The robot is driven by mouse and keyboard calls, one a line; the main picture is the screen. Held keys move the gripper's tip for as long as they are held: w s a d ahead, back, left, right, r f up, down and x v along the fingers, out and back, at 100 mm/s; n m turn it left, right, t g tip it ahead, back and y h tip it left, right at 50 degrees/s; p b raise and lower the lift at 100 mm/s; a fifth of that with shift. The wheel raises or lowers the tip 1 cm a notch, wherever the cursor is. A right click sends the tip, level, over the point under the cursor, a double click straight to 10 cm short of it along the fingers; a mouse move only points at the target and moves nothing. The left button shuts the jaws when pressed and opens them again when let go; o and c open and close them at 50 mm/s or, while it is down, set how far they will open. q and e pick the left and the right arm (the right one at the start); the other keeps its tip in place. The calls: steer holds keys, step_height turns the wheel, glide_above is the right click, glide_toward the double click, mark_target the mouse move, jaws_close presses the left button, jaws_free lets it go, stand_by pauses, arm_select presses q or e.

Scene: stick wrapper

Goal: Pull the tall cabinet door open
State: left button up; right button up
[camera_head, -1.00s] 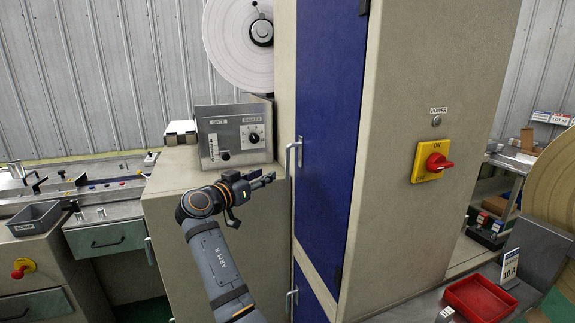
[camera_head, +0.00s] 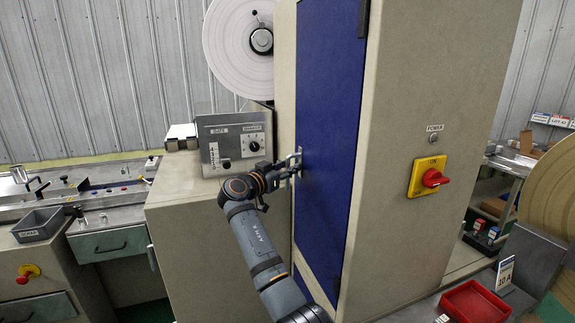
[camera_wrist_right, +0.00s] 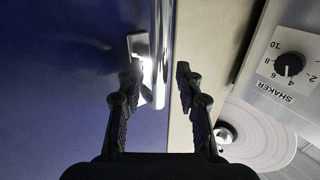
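The tall cabinet door (camera_head: 328,120) is a blue panel set in a beige cabinet. It looks closed. Its upper metal handle (camera_head: 299,155) is at the door's left edge, partly hidden by my right gripper (camera_head: 288,170). In the right wrist view the blue door (camera_wrist_right: 55,75) fills the left side and the shiny handle bar (camera_wrist_right: 163,50) runs down between my right gripper's fingers (camera_wrist_right: 157,85). The fingers are apart, one on each side of the bar, with a gap showing at the right finger. My left gripper is out of view.
A grey control box (camera_head: 234,143) stands on a beige cabinet just left of my right gripper, below a white reel (camera_head: 238,45). A yellow plate with a red power switch (camera_head: 430,177) is on the cabinet's side. A red tray (camera_head: 473,302) lies at lower right.

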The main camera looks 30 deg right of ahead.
jaws_close()
steer(key=shift+f, duration=0.1)
stand_by(0.6)
